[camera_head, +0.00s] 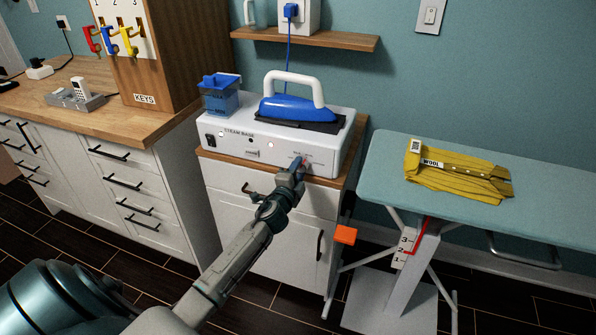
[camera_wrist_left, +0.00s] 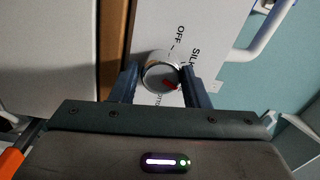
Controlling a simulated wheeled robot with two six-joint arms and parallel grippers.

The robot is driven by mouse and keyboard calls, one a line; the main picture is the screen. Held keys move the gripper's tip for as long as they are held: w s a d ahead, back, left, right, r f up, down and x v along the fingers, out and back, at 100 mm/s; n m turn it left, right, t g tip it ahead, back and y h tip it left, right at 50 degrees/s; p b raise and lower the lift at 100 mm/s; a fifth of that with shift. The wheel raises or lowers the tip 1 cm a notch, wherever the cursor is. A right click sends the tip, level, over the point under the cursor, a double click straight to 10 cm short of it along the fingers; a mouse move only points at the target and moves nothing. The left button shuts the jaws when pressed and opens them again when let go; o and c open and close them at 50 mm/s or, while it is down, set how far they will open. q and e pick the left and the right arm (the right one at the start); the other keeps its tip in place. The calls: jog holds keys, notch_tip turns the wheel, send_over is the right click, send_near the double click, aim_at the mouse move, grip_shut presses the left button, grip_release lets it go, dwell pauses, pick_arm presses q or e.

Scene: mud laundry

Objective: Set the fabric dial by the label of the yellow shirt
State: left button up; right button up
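The yellow shirt (camera_head: 458,172) lies folded on the ironing board at the right, with a white label reading WOOL (camera_head: 432,162). The fabric dial (camera_wrist_left: 160,75) is a round silver knob with a red mark, on the front of the white steam base (camera_head: 228,142). In the left wrist view the red mark points to the lower right; OFF and SILK are printed nearby, and other lettering is partly hidden. My left gripper (camera_head: 299,173) is at the dial, with one finger on each side (camera_wrist_left: 160,84); whether they press on it is unclear. My right gripper is out of view.
A blue iron (camera_head: 298,107) and a blue tank (camera_head: 219,96) are on the steam base. The ironing board (camera_head: 545,199) stands to the right, with an orange lever (camera_head: 346,235) low at its left. A key cabinet (camera_head: 175,50) stands at the left.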

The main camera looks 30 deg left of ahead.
pick_arm(q)
jog(key=o, duration=0.3)
jog(key=shift+s, duration=0.1)
jog(key=shift+s+d+f, duration=0.1)
jog(key=shift+s+d, duration=0.05)
jog(key=shift+s, duration=0.25)
jog(key=b+v, duration=0.2)
jog(key=v, duration=0.7)
jog(key=shift+s, duration=0.4)
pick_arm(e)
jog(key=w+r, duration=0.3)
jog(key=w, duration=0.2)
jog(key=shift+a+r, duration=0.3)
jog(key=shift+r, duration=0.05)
pick_arm(q)
jog(key=shift+d, duration=0.1)
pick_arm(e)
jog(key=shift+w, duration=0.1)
